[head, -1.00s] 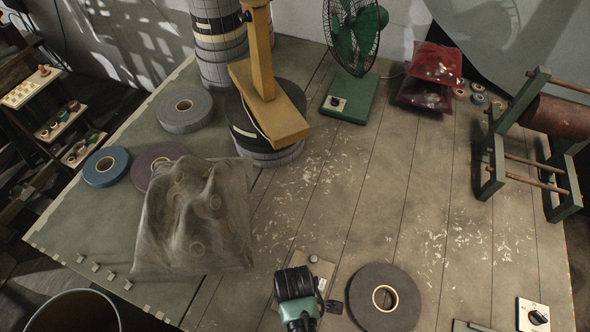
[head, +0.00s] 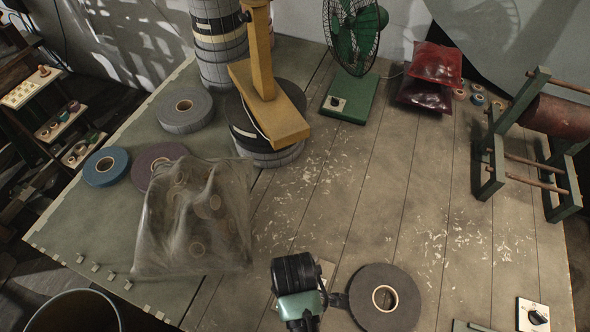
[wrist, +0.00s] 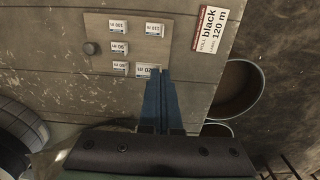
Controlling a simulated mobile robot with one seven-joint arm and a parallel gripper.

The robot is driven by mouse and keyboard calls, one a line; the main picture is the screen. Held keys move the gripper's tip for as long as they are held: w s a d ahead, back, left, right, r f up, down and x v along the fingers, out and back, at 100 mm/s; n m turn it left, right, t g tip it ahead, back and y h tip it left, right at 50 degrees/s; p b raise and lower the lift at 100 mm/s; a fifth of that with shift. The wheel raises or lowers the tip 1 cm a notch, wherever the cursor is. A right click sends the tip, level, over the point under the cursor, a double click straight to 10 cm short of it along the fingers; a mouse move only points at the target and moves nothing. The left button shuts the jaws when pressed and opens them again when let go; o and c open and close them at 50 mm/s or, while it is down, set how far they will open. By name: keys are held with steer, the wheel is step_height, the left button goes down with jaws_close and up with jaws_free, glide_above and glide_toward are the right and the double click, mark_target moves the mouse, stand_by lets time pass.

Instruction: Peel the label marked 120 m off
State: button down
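The label marked 120 m (wrist: 145,68) is at the card's lower right in the wrist view, partly hidden by my fingertips. My gripper (wrist: 160,69) has its two blue fingers close together, with a thin gap between them, at that label's right part. Whether they pinch its edge is not clear. In the head view my wrist covers most of the card (head: 326,268). The label appears still on the card.
A dark tape roll (head: 386,298) lies right of my gripper. A sign reading roll black, label 120 m (wrist: 211,30) is near the table edge. A clear bag (head: 195,225) with rolls lies left, a green fan (head: 350,95) stands behind. The middle planks are open.

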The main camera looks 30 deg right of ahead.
steer(key=shift+r+p, duration=1.75)
steer(key=shift+p, duration=0.3)
steer(key=shift+f, duration=0.1)
